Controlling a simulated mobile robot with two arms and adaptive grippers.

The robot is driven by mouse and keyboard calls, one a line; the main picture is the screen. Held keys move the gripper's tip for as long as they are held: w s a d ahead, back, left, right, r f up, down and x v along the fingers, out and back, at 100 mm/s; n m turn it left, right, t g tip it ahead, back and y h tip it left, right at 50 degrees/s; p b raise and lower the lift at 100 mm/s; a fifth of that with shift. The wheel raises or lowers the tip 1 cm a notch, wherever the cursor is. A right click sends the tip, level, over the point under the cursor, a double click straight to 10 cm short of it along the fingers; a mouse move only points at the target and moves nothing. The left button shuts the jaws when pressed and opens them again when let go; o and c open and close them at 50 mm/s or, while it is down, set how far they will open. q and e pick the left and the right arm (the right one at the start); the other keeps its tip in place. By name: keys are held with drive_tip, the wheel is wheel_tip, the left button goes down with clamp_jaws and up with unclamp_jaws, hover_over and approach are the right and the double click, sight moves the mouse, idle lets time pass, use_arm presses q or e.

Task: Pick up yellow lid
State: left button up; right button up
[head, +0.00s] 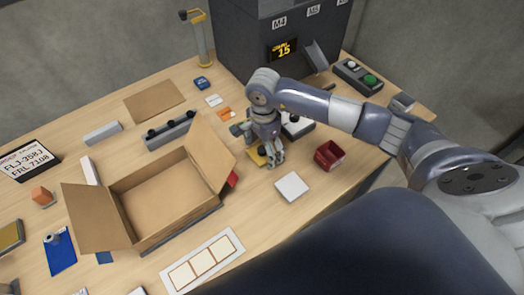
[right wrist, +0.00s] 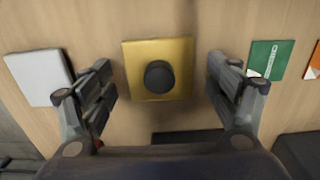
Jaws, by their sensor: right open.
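The yellow lid (right wrist: 143,56) is a flat square plate with a round black knob (right wrist: 159,76) at its centre. It lies on the wooden table. In the right wrist view it sits between the open fingers of my right gripper (right wrist: 165,90), with a gap on each side. In the head view my right gripper (head: 266,158) points down over the lid (head: 257,157), which is mostly hidden behind the fingers. My left gripper is not in view.
An open cardboard box (head: 165,195) stands left of the lid. A white square (head: 291,187) and a red bin (head: 329,155) are close on the right. A green card (right wrist: 268,58) lies beside the lid. A dark machine (head: 270,45) stands behind.

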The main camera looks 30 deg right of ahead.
drive_tip(key=c, duration=1.1)
